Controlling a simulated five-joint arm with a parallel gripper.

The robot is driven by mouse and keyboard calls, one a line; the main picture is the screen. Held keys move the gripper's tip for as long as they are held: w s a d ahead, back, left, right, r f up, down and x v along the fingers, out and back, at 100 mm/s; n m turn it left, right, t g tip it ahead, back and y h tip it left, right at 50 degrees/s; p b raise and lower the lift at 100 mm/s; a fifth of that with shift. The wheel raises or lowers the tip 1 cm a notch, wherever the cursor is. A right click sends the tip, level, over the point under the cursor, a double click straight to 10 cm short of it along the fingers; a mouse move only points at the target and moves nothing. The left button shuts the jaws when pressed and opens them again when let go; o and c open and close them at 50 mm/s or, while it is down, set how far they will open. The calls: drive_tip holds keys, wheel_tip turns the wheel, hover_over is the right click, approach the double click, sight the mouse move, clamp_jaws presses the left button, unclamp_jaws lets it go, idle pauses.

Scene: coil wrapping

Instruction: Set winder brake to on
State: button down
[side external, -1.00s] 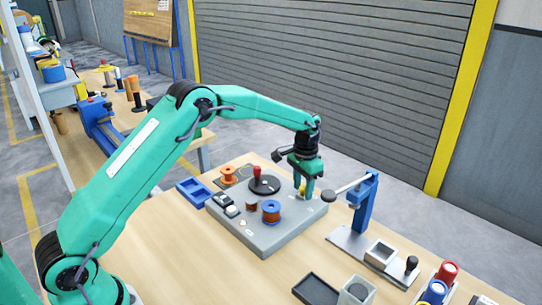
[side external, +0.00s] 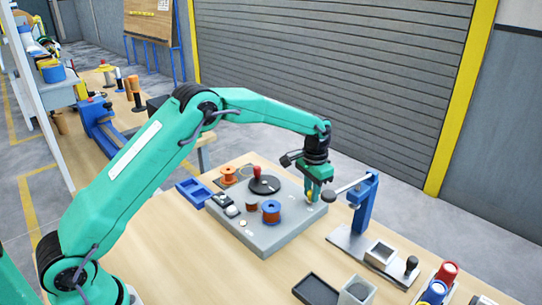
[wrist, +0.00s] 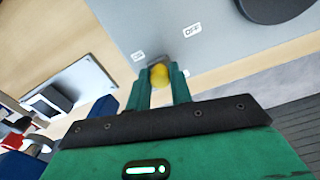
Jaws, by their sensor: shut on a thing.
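The winder (side external: 262,235) is a grey box on the wooden table, with a black disc and red knob on top. Its brake handle is a yellow knob (wrist: 159,75) at the far right corner of the box top. The ON label (wrist: 138,55) is close beside the handle; the OFF label (wrist: 192,29) is farther to the right in the wrist view. My gripper (side external: 311,194) points down at that corner. In the wrist view, my gripper (wrist: 160,80) is shut on the yellow knob, its green fingers on either side hiding part of it.
A blue press (side external: 363,205) with a long lever stands just right of the winder, close to my gripper. A blue tray (side external: 193,191) lies left.

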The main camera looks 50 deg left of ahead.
drive_tip(key=c, duration=1.3)
unclamp_jaws()
drive_tip(key=shift+d, duration=0.4)
drive_tip(key=shift+o, duration=0.2)
drive_tip(key=shift+a, duration=0.1)
drive_tip(key=shift+r, duration=0.15)
drive_tip(key=shift+r, duration=3.8)
